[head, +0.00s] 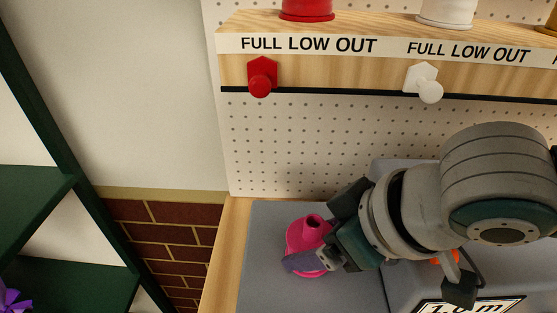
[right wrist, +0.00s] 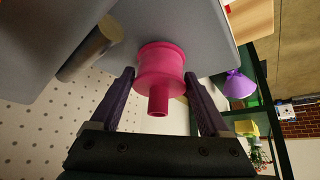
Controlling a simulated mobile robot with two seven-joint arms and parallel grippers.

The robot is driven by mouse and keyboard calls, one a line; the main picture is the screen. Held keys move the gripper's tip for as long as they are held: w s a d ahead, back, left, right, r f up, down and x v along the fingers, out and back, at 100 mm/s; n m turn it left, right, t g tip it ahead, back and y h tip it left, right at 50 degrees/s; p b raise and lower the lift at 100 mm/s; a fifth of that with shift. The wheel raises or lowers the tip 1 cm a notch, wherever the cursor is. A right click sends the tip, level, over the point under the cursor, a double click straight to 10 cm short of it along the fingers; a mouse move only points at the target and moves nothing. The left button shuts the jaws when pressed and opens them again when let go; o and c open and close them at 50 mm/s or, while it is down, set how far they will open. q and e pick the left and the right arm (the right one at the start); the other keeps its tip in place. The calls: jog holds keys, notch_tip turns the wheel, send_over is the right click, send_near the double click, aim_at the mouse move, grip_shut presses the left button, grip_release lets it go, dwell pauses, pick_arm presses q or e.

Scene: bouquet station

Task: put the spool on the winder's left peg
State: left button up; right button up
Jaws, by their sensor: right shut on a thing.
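My right gripper (head: 311,257) is shut on the spool. Whether the spool touches the grey surface, I cannot tell. A grey metal cylinder (right wrist: 90,52), perhaps a winder peg, stands left of the spool in the right wrist view. A grey housing with a "1.0 m" label (head: 470,306) is partly hidden by my right arm. My left gripper is out of view.
A wooden shelf (head: 330,77) above carries red and white spools (head: 306,9), with red (head: 261,76) and white knobs (head: 428,85) below. Pegboard (head: 300,140) backs the bench. A dark green rack (head: 75,210) stands left. The grey surface (head: 275,215) around the spool looks clear.

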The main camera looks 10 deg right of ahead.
jog(key=shift+f, duration=0.2)
jog(key=o, duration=1.3)
jog(key=shift+c, duration=0.2)
jog(key=shift+s+d+r, duration=0.1)
jog(key=shift+r, duration=0.35)
jog(key=p+v, duration=0.1)
jog(key=v, duration=1)
jog(key=shift+p, duration=0.35)
jog(key=shift+d+r, duration=0.1)
jog(key=shift+r, duration=0.05)
